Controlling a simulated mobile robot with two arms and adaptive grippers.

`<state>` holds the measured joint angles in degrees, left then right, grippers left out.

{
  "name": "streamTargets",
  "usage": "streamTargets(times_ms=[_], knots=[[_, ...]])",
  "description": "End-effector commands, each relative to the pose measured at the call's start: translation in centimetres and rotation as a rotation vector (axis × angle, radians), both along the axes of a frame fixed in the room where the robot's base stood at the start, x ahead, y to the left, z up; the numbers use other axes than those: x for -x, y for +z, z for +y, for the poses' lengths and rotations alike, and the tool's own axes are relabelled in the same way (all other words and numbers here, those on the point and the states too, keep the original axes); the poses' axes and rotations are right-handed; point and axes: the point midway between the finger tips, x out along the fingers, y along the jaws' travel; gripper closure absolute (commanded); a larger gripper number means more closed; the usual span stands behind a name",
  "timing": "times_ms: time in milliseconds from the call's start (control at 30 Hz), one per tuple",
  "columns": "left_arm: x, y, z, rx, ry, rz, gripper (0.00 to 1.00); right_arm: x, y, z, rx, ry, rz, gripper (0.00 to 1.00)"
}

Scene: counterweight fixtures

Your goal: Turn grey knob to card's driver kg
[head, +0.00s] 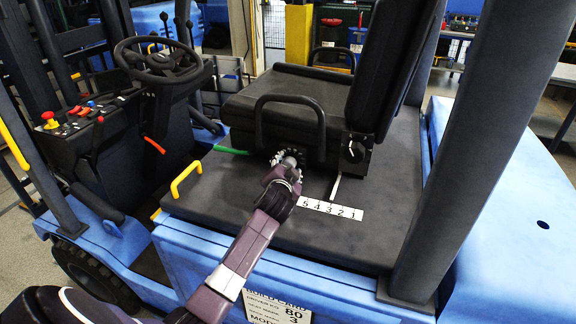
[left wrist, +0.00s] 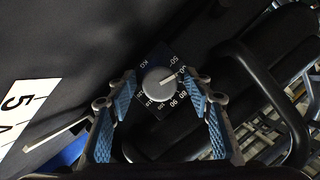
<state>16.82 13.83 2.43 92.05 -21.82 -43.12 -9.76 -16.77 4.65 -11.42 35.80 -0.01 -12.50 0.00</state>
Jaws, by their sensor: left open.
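The grey knob (left wrist: 160,86) sits on a dark dial plate in the left wrist view, with numbers and KG around it. Its light pointer line points to the right and slightly up, between the 50 and 80 marks. My left gripper (left wrist: 160,95) is open, with one blue-padded finger on each side of the knob; I cannot tell whether they touch it. In the head view my left gripper (head: 287,160) is at the seat's lower side, and I cannot make out the knob there. The white card (head: 278,309) at the bottom reads driver kg 80. My right gripper is not in view.
The seat (head: 285,100) has a black armrest loop (head: 290,100) close to my gripper. A black knob (head: 355,149) is to its right. A numbered strip (head: 330,208), a white lever (head: 335,187) and a green lever (head: 231,150) are near. A yellow handle (head: 186,180) stands left.

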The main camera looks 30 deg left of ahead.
Motion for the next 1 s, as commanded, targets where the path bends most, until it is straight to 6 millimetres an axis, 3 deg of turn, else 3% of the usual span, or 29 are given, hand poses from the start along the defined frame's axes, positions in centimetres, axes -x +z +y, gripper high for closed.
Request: streamTargets(times_ms=[200,567,1000], knots=[[0.0,0.0,0.0,0.000,0.000,0.000,0.55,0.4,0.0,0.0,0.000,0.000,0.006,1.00],[0.0,0.0,0.0,0.000,0.000,0.000,0.95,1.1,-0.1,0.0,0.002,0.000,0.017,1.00],[0.0,-0.3,-0.1,-0.103,-0.001,0.026,0.95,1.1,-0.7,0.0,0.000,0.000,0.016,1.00]])
